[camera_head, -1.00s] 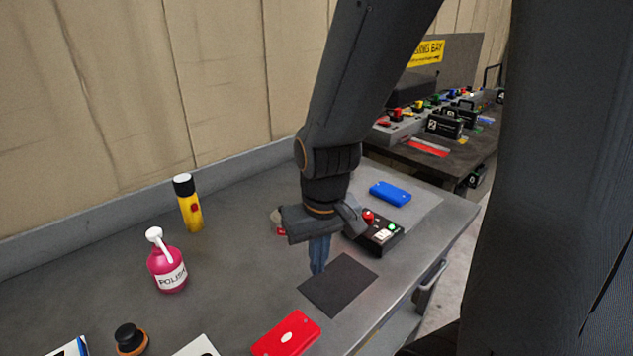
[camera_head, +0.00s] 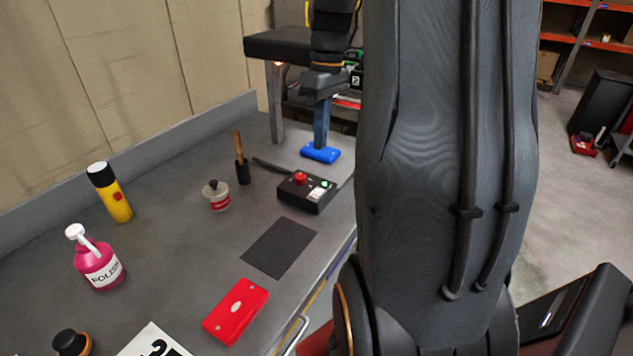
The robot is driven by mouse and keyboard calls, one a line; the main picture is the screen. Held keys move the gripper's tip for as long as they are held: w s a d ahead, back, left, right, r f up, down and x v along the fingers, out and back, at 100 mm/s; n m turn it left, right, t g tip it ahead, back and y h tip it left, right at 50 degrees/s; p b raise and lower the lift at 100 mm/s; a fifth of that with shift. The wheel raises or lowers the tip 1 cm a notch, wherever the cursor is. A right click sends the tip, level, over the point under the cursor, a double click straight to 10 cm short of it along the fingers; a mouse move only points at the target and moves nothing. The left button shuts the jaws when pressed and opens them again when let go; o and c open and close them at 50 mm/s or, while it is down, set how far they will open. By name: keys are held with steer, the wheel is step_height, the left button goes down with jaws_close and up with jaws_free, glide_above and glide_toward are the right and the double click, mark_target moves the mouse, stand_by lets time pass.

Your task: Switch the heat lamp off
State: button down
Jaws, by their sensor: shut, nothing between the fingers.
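A black control box (camera_head: 307,193) with a red button, a lit green light and a pale switch sits on the grey bench, right of the middle. A dark cable runs from its back toward a grey post. The post carries a dark hood (camera_head: 279,46), which looks like the heat lamp; a small glow shows beneath it. My gripper (camera_head: 321,140) points down, shut and empty, beyond the control box. Its fingertips are just over or touching a blue case (camera_head: 320,153); I cannot tell which. My arm covers the right of the bench.
A brush (camera_head: 241,160) and a small red-labelled jar (camera_head: 216,195) stand left of the control box. A dark mat (camera_head: 279,247) and red case (camera_head: 236,310) lie nearer. A yellow bottle (camera_head: 110,192) and pink polish bottle (camera_head: 96,258) stand left.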

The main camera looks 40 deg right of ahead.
mark_target(315, 195)
steer(key=f+p, duration=0.1)
steer(key=f, duration=0.3)
steer(key=a+f+p, duration=0.1)
steer(key=f, duration=0.3)
steer(key=f+p, duration=0.1)
steer(key=f, duration=0.3)
steer(key=shift+s+a+f, duration=0.25)
steer(key=shift+s+a, duration=0.1)
steer(key=shift+a, duration=0.05)
